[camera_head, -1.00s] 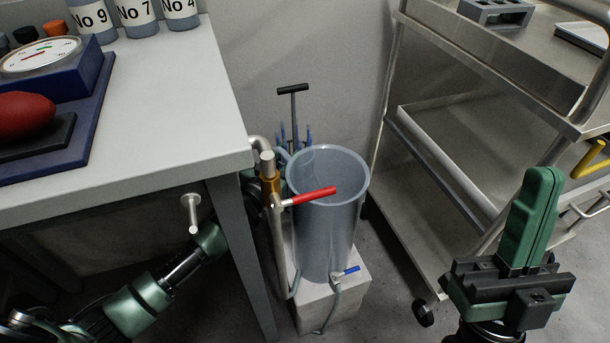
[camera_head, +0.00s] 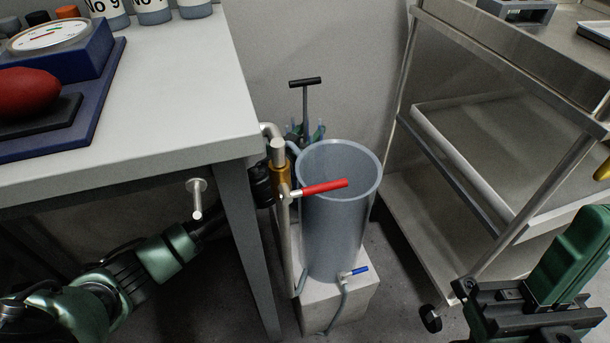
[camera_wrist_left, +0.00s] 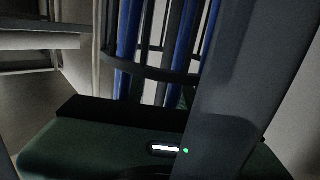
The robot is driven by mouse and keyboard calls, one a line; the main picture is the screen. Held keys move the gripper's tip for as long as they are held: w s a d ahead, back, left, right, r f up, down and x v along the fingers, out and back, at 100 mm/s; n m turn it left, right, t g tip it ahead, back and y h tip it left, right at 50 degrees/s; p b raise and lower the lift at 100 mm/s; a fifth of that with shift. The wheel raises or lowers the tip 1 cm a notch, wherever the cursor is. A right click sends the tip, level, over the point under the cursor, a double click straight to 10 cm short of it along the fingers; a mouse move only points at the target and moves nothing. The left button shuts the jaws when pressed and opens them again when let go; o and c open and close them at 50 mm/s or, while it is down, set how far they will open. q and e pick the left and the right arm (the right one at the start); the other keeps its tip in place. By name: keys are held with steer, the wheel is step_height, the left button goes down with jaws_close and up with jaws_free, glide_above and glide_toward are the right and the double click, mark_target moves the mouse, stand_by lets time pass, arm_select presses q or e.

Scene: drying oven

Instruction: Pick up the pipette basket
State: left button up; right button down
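The pipette basket (camera_head: 305,108) stands behind the clear cylinder in the head view. Its black T-handle rises above the rim, with blue and green bits low around the stem; its lower part is hidden. My left gripper (camera_head: 262,185) reaches from under the table to the pipes beside the cylinder; its fingertips are hidden there. In the left wrist view the basket's dark ring (camera_wrist_left: 150,72) and blue pipettes are close in front, partly covered by a large dark diagonal part. I cannot tell whether they touch. My right gripper (camera_head: 560,275) is at lower right, away from the basket.
The clear cylinder (camera_head: 338,225) stands on a pale block (camera_head: 338,300), with a red-handled valve (camera_head: 322,187) and pipes at its left. The table (camera_head: 150,130) and its leg are on the left. A metal cart (camera_head: 470,150) is on the right.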

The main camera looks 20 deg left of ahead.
arm_select(q)
jaws_close()
stand_by(1.3)
